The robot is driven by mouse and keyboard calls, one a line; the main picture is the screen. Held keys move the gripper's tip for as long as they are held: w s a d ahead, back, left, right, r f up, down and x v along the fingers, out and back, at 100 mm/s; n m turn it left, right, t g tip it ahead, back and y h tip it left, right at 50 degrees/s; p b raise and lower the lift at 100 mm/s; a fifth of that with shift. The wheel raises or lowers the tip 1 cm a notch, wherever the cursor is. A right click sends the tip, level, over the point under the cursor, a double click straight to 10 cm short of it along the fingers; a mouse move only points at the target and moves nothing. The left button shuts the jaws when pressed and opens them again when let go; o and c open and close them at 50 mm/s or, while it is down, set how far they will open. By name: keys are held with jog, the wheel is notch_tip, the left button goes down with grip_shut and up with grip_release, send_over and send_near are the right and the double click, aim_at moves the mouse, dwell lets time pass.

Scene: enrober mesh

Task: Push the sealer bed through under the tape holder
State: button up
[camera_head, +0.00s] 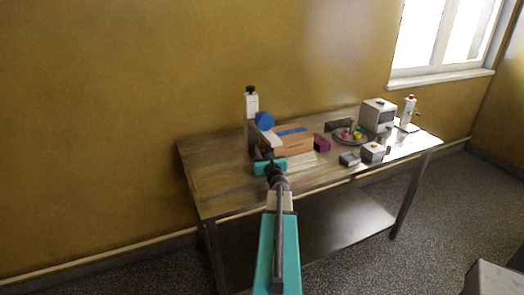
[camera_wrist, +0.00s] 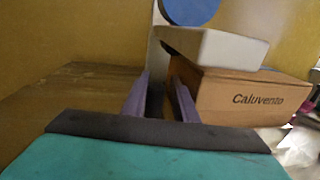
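The tape holder is a pale upright post (camera_head: 251,104) with a dark top, a blue tape roll (camera_head: 264,120) and a white block (camera_head: 264,138) below it. In the wrist view the blue roll (camera_wrist: 190,10) and the white block (camera_wrist: 212,47) hang over the near left end of a cardboard box (camera_wrist: 248,100) marked "Caluvento". The box (camera_head: 294,142) has a blue strip on top. A pale flat surface (camera_head: 306,158) shows beside it; I cannot tell if it is the sealer bed. My gripper (camera_wrist: 160,78) points at the box's left end, its purple fingers apart with nothing visible between.
The table (camera_head: 220,180) has bare room at its left end.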

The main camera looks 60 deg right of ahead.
jog(key=v, duration=1)
jog(key=shift+a, duration=0.15)
jog(key=shift+s+a+p, duration=0.15)
jog(key=shift+s+p, duration=0.15)
jog(key=shift+p, duration=0.7)
jog(key=s+a+p, duration=0.1)
jog(key=p, duration=0.4)
jog(key=shift+r, duration=0.1)
jog(key=shift+s+a+p, duration=0.15)
jog(key=shift+s+p, duration=0.15)
jog(key=shift+p, duration=0.85)
